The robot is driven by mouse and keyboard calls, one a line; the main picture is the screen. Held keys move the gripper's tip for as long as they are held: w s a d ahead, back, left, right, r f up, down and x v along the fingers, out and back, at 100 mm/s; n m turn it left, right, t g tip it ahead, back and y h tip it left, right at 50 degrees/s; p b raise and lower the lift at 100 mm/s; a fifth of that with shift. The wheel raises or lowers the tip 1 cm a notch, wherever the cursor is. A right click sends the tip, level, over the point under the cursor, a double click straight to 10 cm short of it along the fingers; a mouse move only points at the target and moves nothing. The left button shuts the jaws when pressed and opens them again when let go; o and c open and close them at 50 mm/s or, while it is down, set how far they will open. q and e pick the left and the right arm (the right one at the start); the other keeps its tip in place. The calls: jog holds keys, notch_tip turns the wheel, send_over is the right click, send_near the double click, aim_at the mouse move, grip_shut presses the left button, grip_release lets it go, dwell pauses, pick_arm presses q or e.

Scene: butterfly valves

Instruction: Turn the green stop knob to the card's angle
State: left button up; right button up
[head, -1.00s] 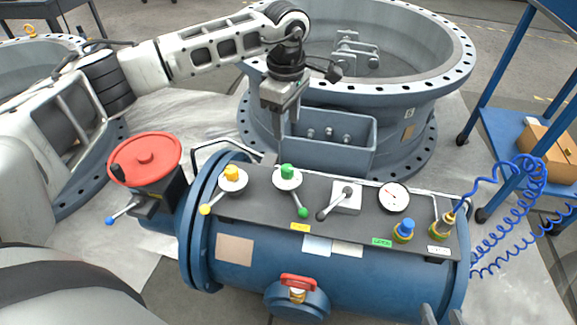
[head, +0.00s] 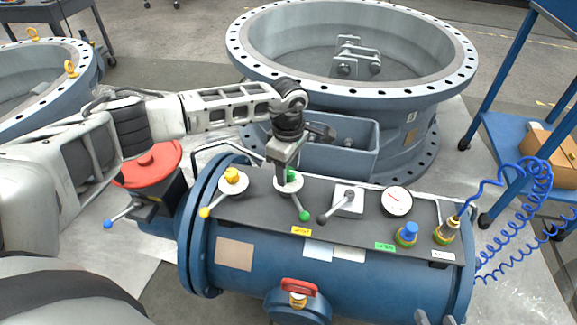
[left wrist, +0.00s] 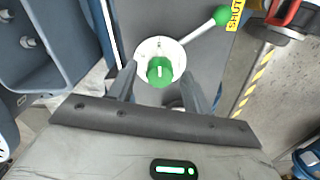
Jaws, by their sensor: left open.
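The green knob (head: 291,175) sits on a round white plate on the dark top panel of the blue tank, with a green-balled lever (head: 304,215) pointing towards the front. In the left wrist view the knob (left wrist: 160,71) shows a pale mark on top. My left gripper (head: 281,180) points down over it, open. The fingers (left wrist: 160,90) stand apart on either side of the knob, with no visible grip. A pale card (head: 318,248) lies on the tank's front; its print is too small to read. My right gripper (head: 434,318) barely shows at the bottom edge; its jaw state is unclear.
A yellow knob (head: 232,176) stands left of the green one, and a grey lever (head: 337,205) and gauge (head: 396,201) right. A yellow label (left wrist: 236,14) reads "SHUT". A red handwheel (head: 150,163) is at left; a large flanged ring (head: 410,97) stands behind.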

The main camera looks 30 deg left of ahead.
pick_arm(q)
jog(key=shift+c, duration=0.3)
jog(key=c, duration=0.9)
